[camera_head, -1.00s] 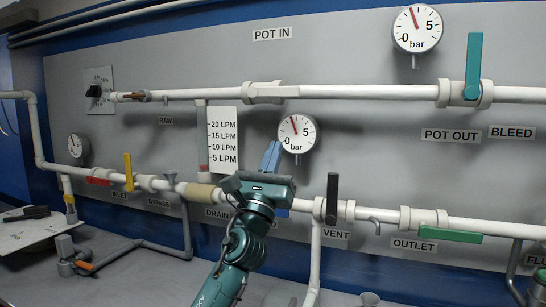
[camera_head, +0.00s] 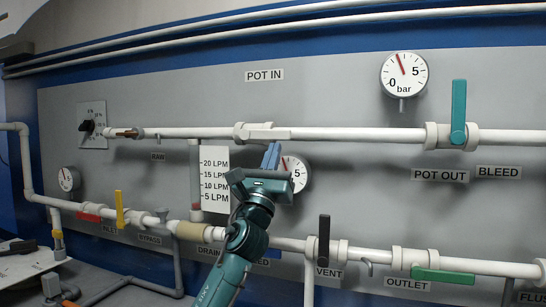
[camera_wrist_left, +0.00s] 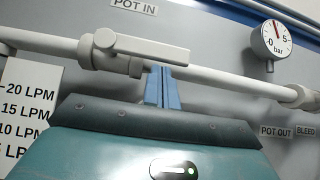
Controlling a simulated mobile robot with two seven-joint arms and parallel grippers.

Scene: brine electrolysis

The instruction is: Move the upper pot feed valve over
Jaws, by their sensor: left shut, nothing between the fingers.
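The pot feed valve under the POT IN label is white, on the upper white pipe (camera_head: 350,134). Its white lever (camera_head: 267,134) lies along the pipe, pointing right from the valve body. In the left wrist view the lever (camera_wrist_left: 148,49) runs across the top, its free end at the right. My left gripper (camera_head: 270,155) is shut and empty, its blue fingers pointing up just below the lever's right part. In the left wrist view the closed fingers (camera_wrist_left: 162,88) stand below the lever's free end; I cannot tell whether they touch. My right gripper is out of view.
A teal upright lever (camera_head: 459,112) stands at POT OUT. My arm covers part of the lower gauge (camera_head: 295,168). The lower pipe carries a yellow lever (camera_head: 119,208), a black lever (camera_head: 324,240) and a green lever (camera_head: 445,276). A flow scale (camera_head: 215,180) stands left of my gripper.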

